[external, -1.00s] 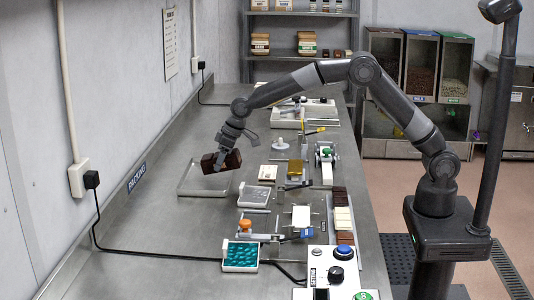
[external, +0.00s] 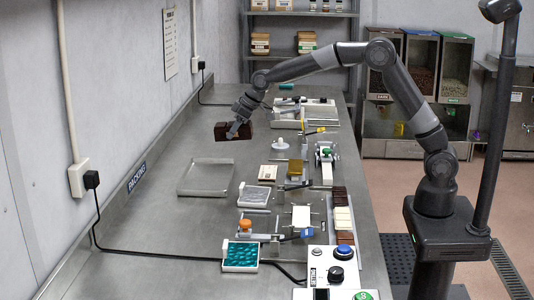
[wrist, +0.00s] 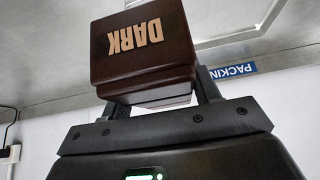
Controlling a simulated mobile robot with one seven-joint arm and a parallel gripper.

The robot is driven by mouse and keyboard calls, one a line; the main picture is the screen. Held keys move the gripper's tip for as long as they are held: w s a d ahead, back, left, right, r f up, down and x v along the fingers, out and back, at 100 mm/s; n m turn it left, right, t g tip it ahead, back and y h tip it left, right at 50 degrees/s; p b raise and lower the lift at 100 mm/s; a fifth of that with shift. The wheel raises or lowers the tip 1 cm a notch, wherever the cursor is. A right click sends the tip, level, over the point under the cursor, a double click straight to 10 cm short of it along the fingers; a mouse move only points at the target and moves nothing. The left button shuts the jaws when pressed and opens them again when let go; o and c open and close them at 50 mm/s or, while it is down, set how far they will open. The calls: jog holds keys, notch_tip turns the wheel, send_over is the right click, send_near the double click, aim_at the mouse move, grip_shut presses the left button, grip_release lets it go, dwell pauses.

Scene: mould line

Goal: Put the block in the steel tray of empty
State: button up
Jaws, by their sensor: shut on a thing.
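A dark brown block (external: 222,131) is held in my gripper (external: 238,130) above the bench in the external view. In the wrist view the block (wrist: 145,48) carries the word DARK, and the fingers of my gripper (wrist: 160,95) close on both its sides. The steel tray (external: 181,193) lies flat on the bench, shallow and empty, near the wall. My gripper is beyond the tray and to its right, apart from it. Part of the tray's rim (wrist: 240,38) seems to show behind the block in the wrist view.
A teal mould (external: 241,256) and a button box (external: 333,270) are at the near end.

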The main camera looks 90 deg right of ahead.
jog(key=shift+w+f+t, duration=0.1)
jog(key=shift+w+t, duration=0.3)
jog(key=shift+w, duration=0.4)
send_over(201, 178)
jog(key=s, duration=0.3)
jog(key=f, duration=0.7)
jog(key=shift+w+a, duration=0.2)
jog(key=shift+f, duration=2)
jog(key=shift+f, duration=0.15)
jog(key=o, duration=1.5)
